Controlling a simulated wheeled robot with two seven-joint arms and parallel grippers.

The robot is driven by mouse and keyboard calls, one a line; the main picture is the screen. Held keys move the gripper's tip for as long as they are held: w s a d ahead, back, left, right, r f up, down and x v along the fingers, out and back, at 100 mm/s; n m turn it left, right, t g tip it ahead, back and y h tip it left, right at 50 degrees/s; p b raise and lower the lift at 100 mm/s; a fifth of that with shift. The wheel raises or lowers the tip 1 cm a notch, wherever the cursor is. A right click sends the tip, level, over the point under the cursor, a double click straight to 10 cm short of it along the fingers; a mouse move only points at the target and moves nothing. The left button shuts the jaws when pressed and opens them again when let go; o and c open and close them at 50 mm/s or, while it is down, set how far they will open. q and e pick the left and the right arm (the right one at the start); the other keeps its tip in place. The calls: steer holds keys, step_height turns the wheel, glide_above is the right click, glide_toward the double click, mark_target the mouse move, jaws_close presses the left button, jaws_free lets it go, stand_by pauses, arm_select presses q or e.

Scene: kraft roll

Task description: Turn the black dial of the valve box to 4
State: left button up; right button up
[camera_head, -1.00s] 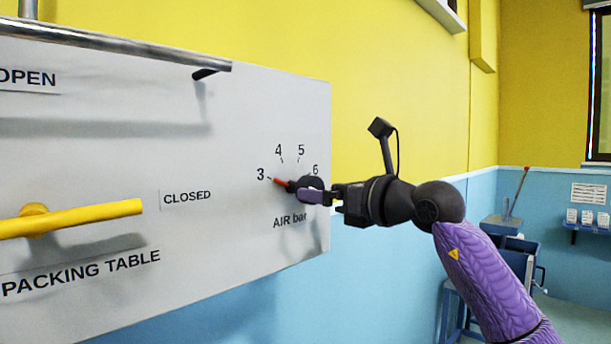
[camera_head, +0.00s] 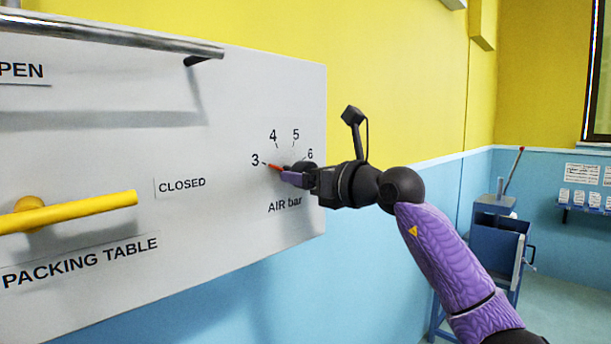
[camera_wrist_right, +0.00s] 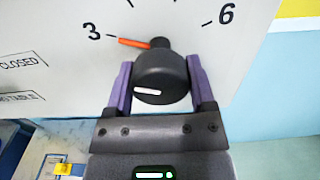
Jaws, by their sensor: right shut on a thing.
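The black dial (camera_wrist_right: 162,78) sits on the white valve box panel (camera_head: 235,120), at its right end. Its orange-red pointer (camera_wrist_right: 133,42) points at the 3 mark. The printed 4 (camera_head: 273,136) is up and to the right of the 3 in the head view. My right gripper (camera_wrist_right: 160,68) is shut on the dial, with one purple finger on each side of it. In the head view, my right gripper (camera_head: 296,176) hides most of the dial, while the pointer (camera_head: 272,166) still shows. My left gripper is in neither view.
A yellow lever handle (camera_head: 80,212) lies near level at the panel's left, and a metal bar (camera_head: 110,34) runs along its top. A blue bin cart (camera_head: 495,235) stands on the floor at the right.

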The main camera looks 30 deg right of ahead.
steer(key=m, duration=0.4)
steer(key=shift+m, duration=2.3)
steer(key=o, duration=1.2)
steer(key=b+v, duration=0.4)
steer(key=v, duration=0.6)
steer(key=shift+w+b, duration=0.1)
steer(key=shift+b, duration=0.2)
steer(key=shift+d, duration=0.1)
